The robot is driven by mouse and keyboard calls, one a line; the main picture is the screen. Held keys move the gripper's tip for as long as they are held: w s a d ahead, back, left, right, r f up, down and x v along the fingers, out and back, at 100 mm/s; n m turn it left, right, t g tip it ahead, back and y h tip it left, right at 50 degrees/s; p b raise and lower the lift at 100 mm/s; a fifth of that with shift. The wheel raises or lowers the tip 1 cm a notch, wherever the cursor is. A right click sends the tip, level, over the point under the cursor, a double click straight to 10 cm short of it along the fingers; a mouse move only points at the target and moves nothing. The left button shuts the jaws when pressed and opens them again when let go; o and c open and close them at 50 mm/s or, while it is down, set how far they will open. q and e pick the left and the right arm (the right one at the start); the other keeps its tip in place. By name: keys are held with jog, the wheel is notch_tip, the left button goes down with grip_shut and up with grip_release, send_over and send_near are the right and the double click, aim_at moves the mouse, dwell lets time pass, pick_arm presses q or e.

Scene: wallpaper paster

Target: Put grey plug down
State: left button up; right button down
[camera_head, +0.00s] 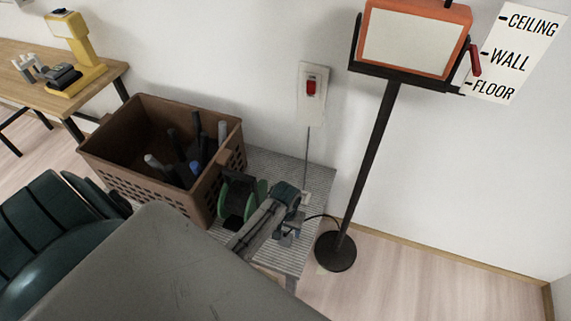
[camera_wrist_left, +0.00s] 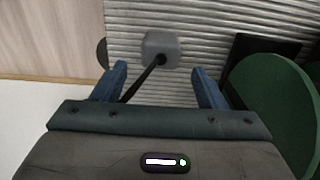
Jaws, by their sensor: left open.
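The grey plug (camera_wrist_left: 161,46) shows in the left wrist view against the ribbed grey mat (camera_wrist_left: 215,20). Its black cable runs from it toward the lower left, between the fingers. My left gripper (camera_wrist_left: 160,72) is open, its two blue fingers apart on either side of the cable, with the plug just beyond the fingertips. Neither finger visibly touches the plug. In the head view my left gripper (camera_head: 289,232) is low over the mat (camera_head: 310,180), beside the lamp stand; the plug is hard to make out there. My right gripper is not in view.
A brown crate (camera_head: 135,180) with several tools stands left of my gripper. A green round object (camera_wrist_left: 270,105) is close on the right in the wrist view. The black stand (camera_head: 336,252) carries an orange-framed panel (camera_head: 408,40). A red switch (camera_head: 312,87) is on the wall.

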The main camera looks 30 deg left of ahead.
aim_at(285, 234)
pick_arm(q)
jog(key=shift+r, duration=2.7)
